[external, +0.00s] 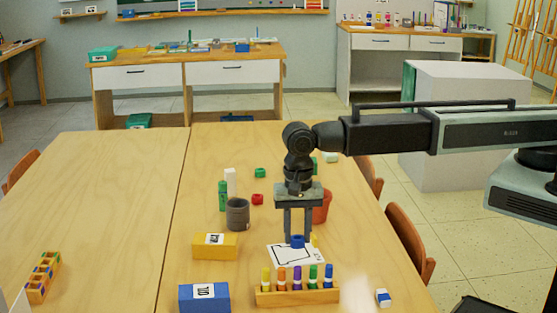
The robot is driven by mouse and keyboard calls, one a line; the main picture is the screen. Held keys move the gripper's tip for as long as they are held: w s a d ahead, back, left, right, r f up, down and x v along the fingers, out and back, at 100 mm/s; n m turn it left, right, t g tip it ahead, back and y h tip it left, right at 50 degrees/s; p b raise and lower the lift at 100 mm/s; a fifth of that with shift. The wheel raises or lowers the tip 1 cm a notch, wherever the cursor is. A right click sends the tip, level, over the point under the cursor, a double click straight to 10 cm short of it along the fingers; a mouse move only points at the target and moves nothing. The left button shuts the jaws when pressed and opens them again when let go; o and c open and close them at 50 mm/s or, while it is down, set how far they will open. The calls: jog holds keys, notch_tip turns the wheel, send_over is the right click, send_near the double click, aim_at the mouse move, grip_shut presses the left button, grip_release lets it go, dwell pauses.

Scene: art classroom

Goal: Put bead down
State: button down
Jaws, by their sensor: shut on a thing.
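A blue bead (297,242) is between the fingertips of my gripper (297,236), which points straight down and is shut on it. The bead is over the white card (283,252) with black lines, which lies on the table behind the marker rack. I cannot tell whether the bead touches the card or hangs just above it. A red bead (257,199) and a green bead (260,173) lie farther back on the table. My gripper partly hides a red cup (322,207).
The wooden rack (297,297) holds several coloured markers in front of the card. A yellow box (215,246), blue box (203,298) and grey cup (237,215) stand left. A blue-and-white eraser (383,298) lies right. The table (375,250) is bare right of the card.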

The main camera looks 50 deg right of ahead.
aim_at(293, 238)
jog(key=shift+w+a+f, duration=0.2)
jog(key=shift+w+a, duration=0.25)
jog(key=shift+a, duration=0.05)
notch_tip(293, 238, down, 4)
jog(key=b, duration=0.4)
jog(key=shift+s+d+r, duration=0.1)
jog(key=shift+d+r, duration=0.05)
jog(key=shift+r, duration=0.25)
jog(key=shift+f, duration=0.15)
jog(key=c, duration=1)
grip_release()
notch_tip(293, 238, up, 12)
jog(key=p, duration=1.2)
jog(key=shift+r, duration=0.2)
